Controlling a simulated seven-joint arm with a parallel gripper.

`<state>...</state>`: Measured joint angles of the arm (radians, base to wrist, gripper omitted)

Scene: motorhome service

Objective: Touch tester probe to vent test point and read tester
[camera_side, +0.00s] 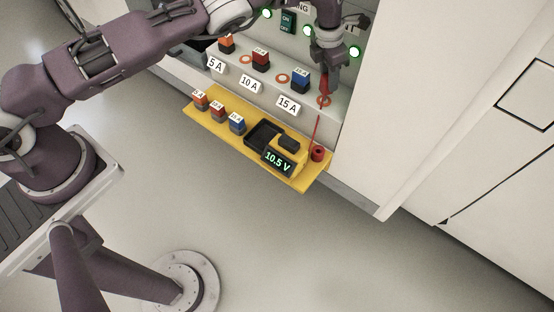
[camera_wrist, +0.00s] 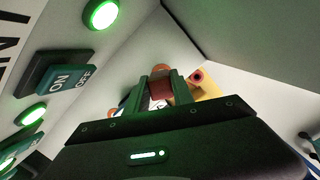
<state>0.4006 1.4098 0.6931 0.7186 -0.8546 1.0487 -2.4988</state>
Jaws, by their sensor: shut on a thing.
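My gripper (camera_side: 325,72) is shut on the red tester probe (camera_side: 324,86) and points it down at the rightmost copper ring test point (camera_side: 323,102). The probe tip is at or just above that ring; I cannot tell if it touches. In the wrist view the red probe (camera_wrist: 160,91) sits between my fingers, with a copper ring (camera_wrist: 162,68) beyond it. The tester (camera_side: 278,162) on the yellow tray reads 10.5 V. A red lead runs from the probe to a red round holder (camera_side: 318,153) beside the tester. The word on the panel label is partly hidden.
A shelf carries orange, red and blue fuses (camera_side: 300,82) labelled 5 A, 10 A and 15 A, with more copper rings between. Spare fuses (camera_side: 237,124) stand on the yellow tray (camera_side: 305,184). A green switch (camera_side: 288,20) and several lit green lamps (camera_side: 354,52) are on the panel around my gripper.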

